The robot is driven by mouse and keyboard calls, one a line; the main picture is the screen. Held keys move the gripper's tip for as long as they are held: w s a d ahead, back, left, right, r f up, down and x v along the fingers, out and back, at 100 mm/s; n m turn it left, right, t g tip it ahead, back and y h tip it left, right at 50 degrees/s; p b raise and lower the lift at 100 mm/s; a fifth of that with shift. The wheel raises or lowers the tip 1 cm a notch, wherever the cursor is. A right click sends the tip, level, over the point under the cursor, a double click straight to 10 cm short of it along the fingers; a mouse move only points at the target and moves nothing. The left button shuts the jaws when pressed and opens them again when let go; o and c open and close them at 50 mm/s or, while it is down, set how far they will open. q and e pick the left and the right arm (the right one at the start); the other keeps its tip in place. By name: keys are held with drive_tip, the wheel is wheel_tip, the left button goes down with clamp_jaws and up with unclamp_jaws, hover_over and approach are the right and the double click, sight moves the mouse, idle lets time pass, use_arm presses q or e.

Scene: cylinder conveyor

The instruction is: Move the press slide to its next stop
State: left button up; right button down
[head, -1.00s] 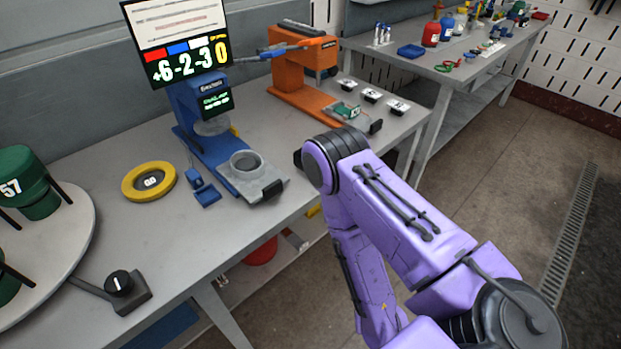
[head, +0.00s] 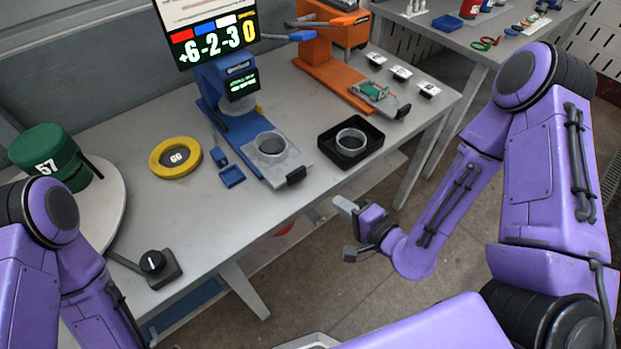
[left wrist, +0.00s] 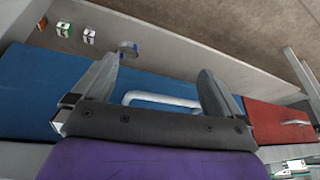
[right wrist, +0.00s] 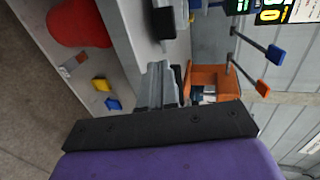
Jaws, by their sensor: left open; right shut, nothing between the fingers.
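The blue press (head: 228,112) stands on the table. Its grey slide (head: 283,171) sticks out toward the table's front edge, with a metal ring (head: 271,146) on it and a black handle (head: 296,175) at its front end. The orange press (head: 335,75) behind has a slide (head: 386,101) carrying a green part. My right gripper (head: 345,207) is shut and empty, off the table's front edge, apart from the slide handle. Its closed fingers show in the right wrist view (right wrist: 160,84). My left gripper (left wrist: 158,78) is open and empty; the head view shows only its arm.
A black tray (head: 327,152) holding a ring stands right of the blue slide. Blue and red bins (left wrist: 275,125) lie below my left gripper.

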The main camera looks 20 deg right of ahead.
sight(303, 175)
use_arm(q)
wheel_tip(303, 175, down, 5)
drive_tip(key=b, duration=0.4)
use_arm(e)
drive_tip(key=p+x, duration=0.1)
drive_tip(key=x, duration=0.2)
drive_tip(key=p+x, duration=0.1)
drive_tip(key=x, duration=0.3)
drive_tip(key=p+x, duration=0.2)
drive_tip(key=x, duration=0.2)
drive_tip(key=shift+w+a+r, duration=0.15)
drive_tip(key=shift+r, duration=0.15)
use_arm(q)
drive_tip(key=shift+r, duration=1.85)
use_arm(e)
drive_tip(key=shift+w+a+f, duration=0.1)
drive_tip(key=shift+w+a, duration=0.1)
drive_tip(key=shift+w, duration=0.3)
drive_tip(key=shift+w, duration=0.1)
